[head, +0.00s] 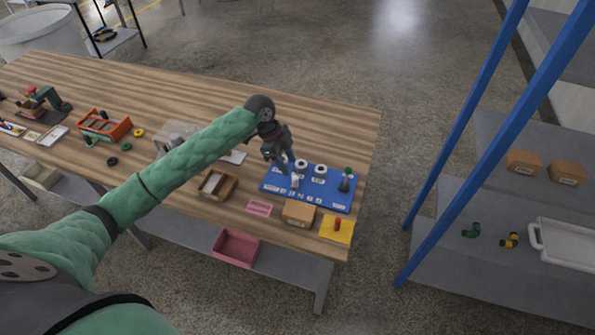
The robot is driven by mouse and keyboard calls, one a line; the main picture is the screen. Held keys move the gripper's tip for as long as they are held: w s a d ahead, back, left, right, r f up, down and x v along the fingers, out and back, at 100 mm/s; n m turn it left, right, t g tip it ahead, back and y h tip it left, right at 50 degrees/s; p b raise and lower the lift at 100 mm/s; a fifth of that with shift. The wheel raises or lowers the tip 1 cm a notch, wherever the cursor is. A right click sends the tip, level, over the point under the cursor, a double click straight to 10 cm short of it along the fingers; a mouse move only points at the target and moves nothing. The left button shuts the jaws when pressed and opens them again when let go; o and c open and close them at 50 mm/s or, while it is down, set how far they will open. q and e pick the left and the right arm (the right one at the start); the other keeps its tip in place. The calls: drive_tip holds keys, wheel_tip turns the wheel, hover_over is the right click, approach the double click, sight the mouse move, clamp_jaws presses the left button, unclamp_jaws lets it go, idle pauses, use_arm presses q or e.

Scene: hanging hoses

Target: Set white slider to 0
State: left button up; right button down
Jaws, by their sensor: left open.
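A blue control panel (325,199) lies on the right part of the wooden table. A small white upright piece, which looks like the white slider (295,181), stands at its left part. Its exact setting is too small to read. White markings run along the panel's front. My left gripper (284,167) is open, pointing down just above and behind the slider. I cannot tell whether its fingertips touch the slider. Two white round knobs (320,170) and a dark lever with a green top (346,179) are also on the panel. My right gripper is not in view.
A wooden box (217,184) stands left. A blue-framed shelf (466,125) rises at right, beyond a floor gap.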

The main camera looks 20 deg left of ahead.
sight(295, 177)
use_arm(q)
drive_tip(key=shift+s+d+f, duration=0.2)
drive_tip(key=shift+d+f, duration=0.05)
drive_tip(key=shift+f, duration=0.05)
drive_tip(key=p+x, duration=0.2)
drive_tip(key=x, duration=0.3)
drive_tip(key=shift+w+f, duration=0.1)
drive_tip(key=shift+f, duration=0.05)
drive_tip(key=shift+d+f+p, duration=0.1)
drive_tip(key=shift+f+p, duration=0.2)
drive_tip(key=shift+f, duration=0.15)
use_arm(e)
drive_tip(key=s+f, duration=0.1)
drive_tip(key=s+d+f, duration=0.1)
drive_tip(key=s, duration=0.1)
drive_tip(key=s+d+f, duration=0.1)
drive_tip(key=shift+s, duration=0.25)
use_arm(q)
clamp_jaws()
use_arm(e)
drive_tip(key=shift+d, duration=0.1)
